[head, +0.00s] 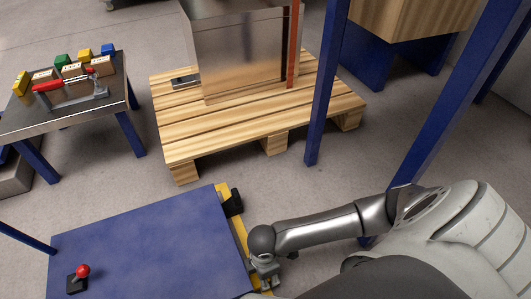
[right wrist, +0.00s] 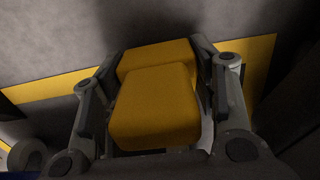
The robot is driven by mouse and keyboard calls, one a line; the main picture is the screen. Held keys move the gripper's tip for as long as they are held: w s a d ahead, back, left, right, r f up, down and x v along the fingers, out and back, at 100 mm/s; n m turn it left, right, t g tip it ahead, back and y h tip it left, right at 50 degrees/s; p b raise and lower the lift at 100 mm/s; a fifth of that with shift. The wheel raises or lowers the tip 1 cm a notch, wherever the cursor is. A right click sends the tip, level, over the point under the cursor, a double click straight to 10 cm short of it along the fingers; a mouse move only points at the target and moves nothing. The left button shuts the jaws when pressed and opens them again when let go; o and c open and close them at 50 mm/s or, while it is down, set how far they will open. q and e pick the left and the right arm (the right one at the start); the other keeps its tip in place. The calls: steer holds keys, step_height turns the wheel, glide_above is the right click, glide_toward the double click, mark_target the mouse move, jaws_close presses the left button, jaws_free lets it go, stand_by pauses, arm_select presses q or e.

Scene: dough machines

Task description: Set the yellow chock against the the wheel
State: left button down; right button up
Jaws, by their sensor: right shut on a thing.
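The yellow chock (right wrist: 155,100) fills the middle of the right wrist view, between the two fingers of my right gripper (right wrist: 155,115). The gripper is shut on it. In the head view my right gripper (head: 265,272) is low beside the right edge of the blue-topped cart, and the chock cannot be made out clearly there. A dark rounded part (right wrist: 27,158) at the lower left of the wrist view may be the wheel, but I cannot tell. A black part (head: 233,203) sits at the cart's yellow edge. My left gripper is not in view.
The blue-topped cart (head: 150,240) carries a red-knobbed lever (head: 82,272). A wooden pallet (head: 190,135) bears a metal machine (head: 240,50). A small table (head: 60,118) with coloured blocks stands left. Blue posts (head: 325,90) rise at the right. Grey floor lies between.

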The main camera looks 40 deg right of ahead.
stand_by(0.3)
steer(key=shift+f, duration=0.55)
steer(key=o, duration=1.2)
steer(key=shift+c, duration=0.2)
steer(key=shift+r, duration=0.1)
